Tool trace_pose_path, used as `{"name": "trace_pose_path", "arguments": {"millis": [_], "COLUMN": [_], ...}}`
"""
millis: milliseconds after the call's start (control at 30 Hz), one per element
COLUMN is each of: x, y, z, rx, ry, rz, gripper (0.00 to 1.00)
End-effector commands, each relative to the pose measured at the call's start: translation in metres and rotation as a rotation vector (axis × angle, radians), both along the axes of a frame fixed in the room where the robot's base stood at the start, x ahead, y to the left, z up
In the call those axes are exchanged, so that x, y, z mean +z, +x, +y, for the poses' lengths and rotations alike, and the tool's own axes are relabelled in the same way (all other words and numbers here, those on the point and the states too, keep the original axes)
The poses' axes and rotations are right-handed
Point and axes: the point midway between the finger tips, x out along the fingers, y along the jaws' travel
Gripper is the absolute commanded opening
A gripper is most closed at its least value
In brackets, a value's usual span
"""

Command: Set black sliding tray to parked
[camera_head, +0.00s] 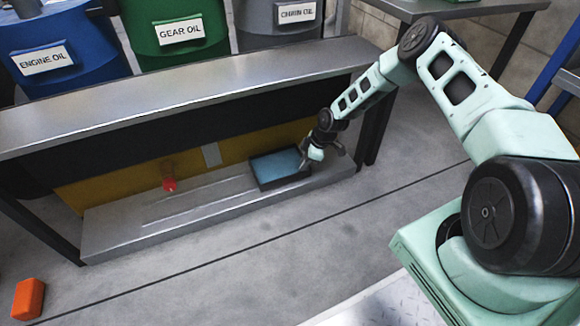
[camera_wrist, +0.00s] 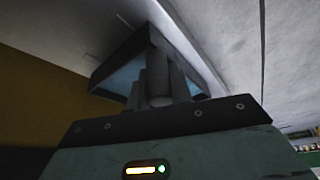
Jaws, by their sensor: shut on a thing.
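The black sliding tray (camera_head: 285,182), with a blue inside, sits on the low grey shelf (camera_head: 130,232) under the bench, toward the right end of the shelf's long slots. My gripper (camera_head: 307,160) is at the tray's right end, with the arm reaching in from the right. In the wrist view the fingers (camera_wrist: 158,50) reach up against the tray (camera_wrist: 116,58). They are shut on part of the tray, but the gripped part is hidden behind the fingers.
The slots run left from the tray along the shelf. A red-tipped knob (camera_head: 169,184) stands behind them, by the yellow back panel (camera_head: 110,188). The bench top (camera_head: 190,98) overhangs the shelf. An orange block (camera_head: 28,299) lies on the floor at lower left.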

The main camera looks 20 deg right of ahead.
Motion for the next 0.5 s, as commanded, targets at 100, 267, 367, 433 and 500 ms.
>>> {"name": "trace_pose_path", "arguments": {"millis": [100, 267, 367, 433, 500], "x": [-0.001, -0.001, -0.001, -0.001, -0.001], "y": [-0.001, -0.001, -0.001, -0.001, -0.001], "z": [-0.009, -0.013, -0.014, -0.015, -0.015], "rx": [0.000, -0.001, -0.001, -0.003, -0.003], "ry": [0.000, 0.000, -0.003, -0.003, -0.004], "rz": [0.002, 0.003, 0.003, 0.003, 0.003], "gripper": [0.00, 0.00, 0.00, 0.00, 0.00]}}
